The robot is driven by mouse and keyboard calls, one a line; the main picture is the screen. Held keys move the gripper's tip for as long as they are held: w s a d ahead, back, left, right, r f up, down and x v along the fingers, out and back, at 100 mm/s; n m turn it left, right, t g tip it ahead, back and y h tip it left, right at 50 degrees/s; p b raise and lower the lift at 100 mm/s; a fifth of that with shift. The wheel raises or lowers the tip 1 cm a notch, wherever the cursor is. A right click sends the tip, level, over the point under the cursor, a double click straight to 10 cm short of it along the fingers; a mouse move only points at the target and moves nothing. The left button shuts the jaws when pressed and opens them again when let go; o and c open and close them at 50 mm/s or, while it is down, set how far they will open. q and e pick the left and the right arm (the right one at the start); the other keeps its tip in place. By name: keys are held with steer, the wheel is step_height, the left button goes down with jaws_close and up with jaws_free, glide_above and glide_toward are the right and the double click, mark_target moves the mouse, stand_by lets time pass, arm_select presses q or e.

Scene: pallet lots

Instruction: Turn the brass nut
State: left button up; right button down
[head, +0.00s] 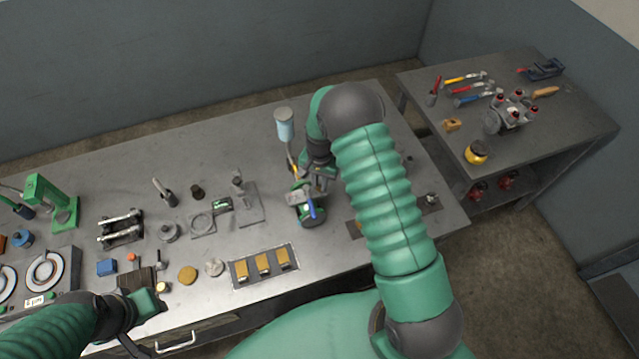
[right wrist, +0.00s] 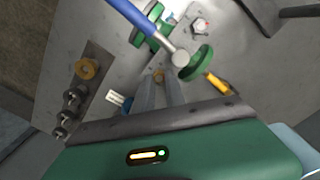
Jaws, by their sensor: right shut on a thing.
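In the head view my right gripper (head: 318,182) is at the green fixture (head: 312,220), and my arm hides the nut. A blue-handled tool (right wrist: 135,20) with a round metal head lies just beyond the fingertips; its handle (head: 311,208) also shows in the head view. My left gripper (head: 152,296) is over the front left of the bench, and its jaws are unclear.
A dark strip (right wrist: 90,88) holds a brass-coloured ring and several bolts to the left in the right wrist view. A yellow-handled tool (right wrist: 216,83) lies near. A tray of brass blocks (head: 263,265) sits at the front. A side table (head: 540,140) stands right.

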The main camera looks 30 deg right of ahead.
mark_target(320, 186)
steer(key=m+b, duration=0.1)
steer(key=m, duration=0.3)
steer(key=shift+m, duration=0.3)
steer(key=m, duration=0.5)
steer(key=shift+s+m, duration=0.15)
steer(key=shift+m, duration=0.15)
steer(key=c, duration=1.4)
jaws_free()
step_height(320, 186, up, 17)
steer(key=b, duration=0.3)
steer(key=shift+f, duration=0.1)
